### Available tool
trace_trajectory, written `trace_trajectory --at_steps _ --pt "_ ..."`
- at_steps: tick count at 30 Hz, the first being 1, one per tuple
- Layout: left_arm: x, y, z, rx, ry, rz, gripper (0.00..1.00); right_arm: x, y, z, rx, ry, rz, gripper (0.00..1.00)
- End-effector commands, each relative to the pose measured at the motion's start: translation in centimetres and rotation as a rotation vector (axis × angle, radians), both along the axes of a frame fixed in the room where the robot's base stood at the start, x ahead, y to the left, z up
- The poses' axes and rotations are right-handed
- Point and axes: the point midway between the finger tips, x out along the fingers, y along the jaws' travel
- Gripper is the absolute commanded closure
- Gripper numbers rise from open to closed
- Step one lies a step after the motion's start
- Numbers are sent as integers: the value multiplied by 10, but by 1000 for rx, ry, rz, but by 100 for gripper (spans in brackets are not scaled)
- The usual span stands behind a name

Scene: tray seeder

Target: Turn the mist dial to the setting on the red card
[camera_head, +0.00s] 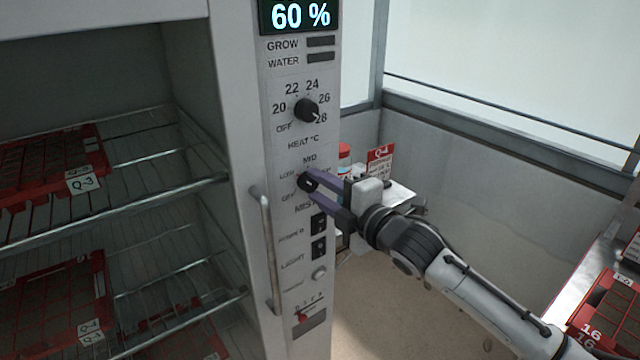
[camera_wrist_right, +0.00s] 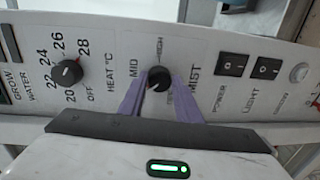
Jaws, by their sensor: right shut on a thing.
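The black mist dial (camera_head: 306,182) sits on the grey control panel, below the heat dial. It also shows in the right wrist view (camera_wrist_right: 158,77), with MID and HIGH readable beside it. My right gripper (camera_head: 310,185) has its two purple fingers on either side of the dial, shut on it. The fingers cover part of the lettering, and I cannot tell which setting the dial points to. The red card (camera_head: 381,162) stands behind the panel's right edge; its large top line seems to read Q-4, and the smaller text is too small to read. My left gripper is not in view.
The heat dial (camera_head: 306,110) is just above. Power and light switches (camera_head: 319,223) are below. Shelves with red trays (camera_head: 85,150) are at the left, and another red tray (camera_head: 606,310) lies at lower right.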

Motion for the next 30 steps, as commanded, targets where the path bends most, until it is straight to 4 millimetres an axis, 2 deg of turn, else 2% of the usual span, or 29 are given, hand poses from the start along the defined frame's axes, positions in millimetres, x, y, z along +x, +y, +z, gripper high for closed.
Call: trace_trajectory --at_steps 30 --pt "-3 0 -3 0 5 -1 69 0 0 -5 780 570 0 92"
